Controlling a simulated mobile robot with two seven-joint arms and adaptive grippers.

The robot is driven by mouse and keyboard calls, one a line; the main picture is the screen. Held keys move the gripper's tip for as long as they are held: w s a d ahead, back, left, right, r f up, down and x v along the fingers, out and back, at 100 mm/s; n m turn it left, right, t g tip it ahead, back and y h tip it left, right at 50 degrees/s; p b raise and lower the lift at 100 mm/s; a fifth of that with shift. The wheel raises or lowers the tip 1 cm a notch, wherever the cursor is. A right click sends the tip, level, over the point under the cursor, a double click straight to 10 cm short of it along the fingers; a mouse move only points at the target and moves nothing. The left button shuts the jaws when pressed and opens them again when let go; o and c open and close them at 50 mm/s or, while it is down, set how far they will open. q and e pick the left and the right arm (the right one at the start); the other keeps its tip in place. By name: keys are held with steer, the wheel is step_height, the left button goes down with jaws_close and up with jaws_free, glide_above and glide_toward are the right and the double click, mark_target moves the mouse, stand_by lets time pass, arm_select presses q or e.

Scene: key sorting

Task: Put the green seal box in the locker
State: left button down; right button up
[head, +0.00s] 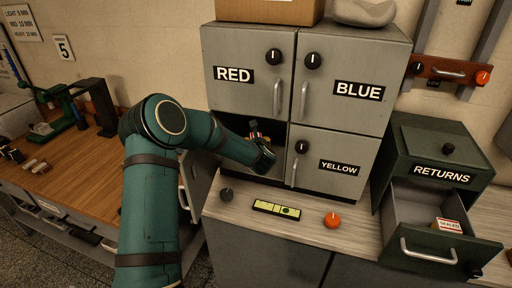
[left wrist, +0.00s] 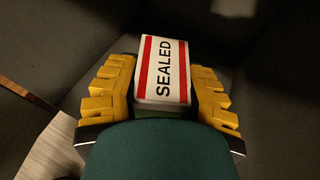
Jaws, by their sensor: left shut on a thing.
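My left gripper (head: 257,135) reaches into the open lower-left compartment of the grey locker (head: 345,65). In the left wrist view its yellow fingers (left wrist: 160,75) are shut on the seal box (left wrist: 163,70), one on each side. The box has a white label reading SEALED with red stripes, and a small strip of green shows below it. In the head view the box is mostly hidden by the gripper and the compartment. The compartment's door (head: 199,182) stands swung open to the left, its label not visible. My right gripper is not in view.
The RED (head: 235,75), BLUE (head: 360,90) and YELLOW (head: 340,167) doors are shut. A RETURNS cabinet (head: 440,150) at right has its drawer open, with a labelled box (head: 447,225) inside. An orange knob (head: 332,220) and a yellow-green panel (head: 276,209) are on the counter.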

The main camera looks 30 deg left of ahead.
arm_select(q)
steer(key=shift+w+a, duration=0.6)
steer(key=shift+w, duration=0.3)
steer(key=shift+f+b, duration=0.3)
steer(key=shift+f, duration=1.45)
steer(key=shift+f, duration=0.15)
steer(key=c, duration=0.6)
jaws_free()
